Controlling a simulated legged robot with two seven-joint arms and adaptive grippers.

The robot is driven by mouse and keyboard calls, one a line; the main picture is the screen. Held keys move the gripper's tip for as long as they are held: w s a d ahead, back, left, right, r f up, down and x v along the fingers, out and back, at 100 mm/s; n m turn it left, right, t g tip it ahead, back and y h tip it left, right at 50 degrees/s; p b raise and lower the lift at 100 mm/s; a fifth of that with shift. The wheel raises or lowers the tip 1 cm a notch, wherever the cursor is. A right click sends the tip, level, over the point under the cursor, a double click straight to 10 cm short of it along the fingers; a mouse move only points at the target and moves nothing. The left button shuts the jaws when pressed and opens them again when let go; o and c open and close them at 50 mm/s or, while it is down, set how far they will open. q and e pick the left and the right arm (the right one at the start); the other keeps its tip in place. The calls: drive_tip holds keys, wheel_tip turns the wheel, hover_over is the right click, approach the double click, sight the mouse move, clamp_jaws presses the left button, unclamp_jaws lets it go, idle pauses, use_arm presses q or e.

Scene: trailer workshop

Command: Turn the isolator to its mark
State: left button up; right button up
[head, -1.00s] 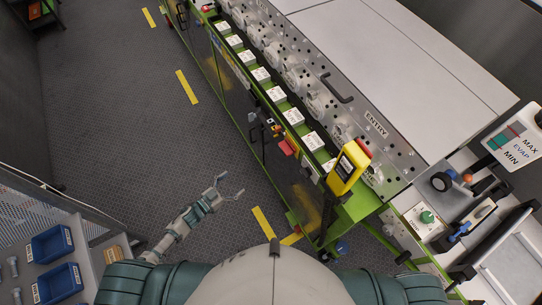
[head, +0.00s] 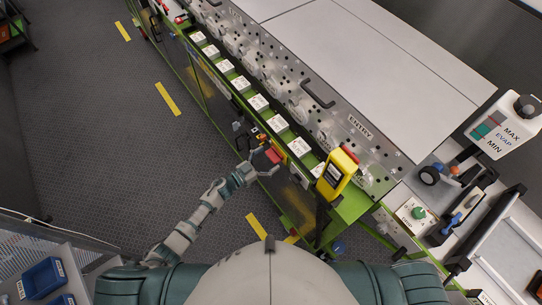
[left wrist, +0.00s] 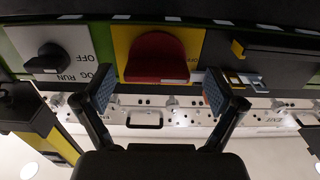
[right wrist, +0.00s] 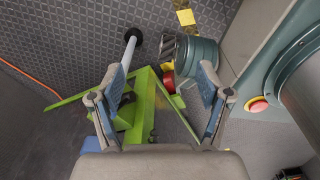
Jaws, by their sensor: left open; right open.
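The isolator is a red handle (left wrist: 157,58) on a yellow plate (left wrist: 198,42) in the left wrist view, on the machine's side panel. In the head view the red handle (head: 273,155) shows beside my left gripper (head: 264,172). My left gripper (left wrist: 158,90) is open, one finger to each side of the red handle and short of it, with nothing held. I cannot make out the mark on the plate. My right gripper (right wrist: 160,78) is open and empty in the right wrist view, above the floor, and out of the head view.
A black OFF/JOG/RUN knob (left wrist: 48,60) sits left of the isolator, and a black box (left wrist: 265,55) sits right. A yellow pendant (head: 336,173) stands on the machine's near end. A blue bin (head: 42,277) lies at lower left. The floor (head: 110,140) left of the machine is clear.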

use_arm(q)
drive_tip(key=shift+x, duration=0.8)
drive_tip(key=shift+s+d, duration=0.1)
drive_tip(key=shift+d, duration=0.05)
drive_tip(key=shift+c, duration=1.4)
drive_tip(key=c, duration=0.9)
drive_tip(key=shift+o, duration=0.2)
use_arm(e)
drive_tip(key=shift+w+a, duration=0.1)
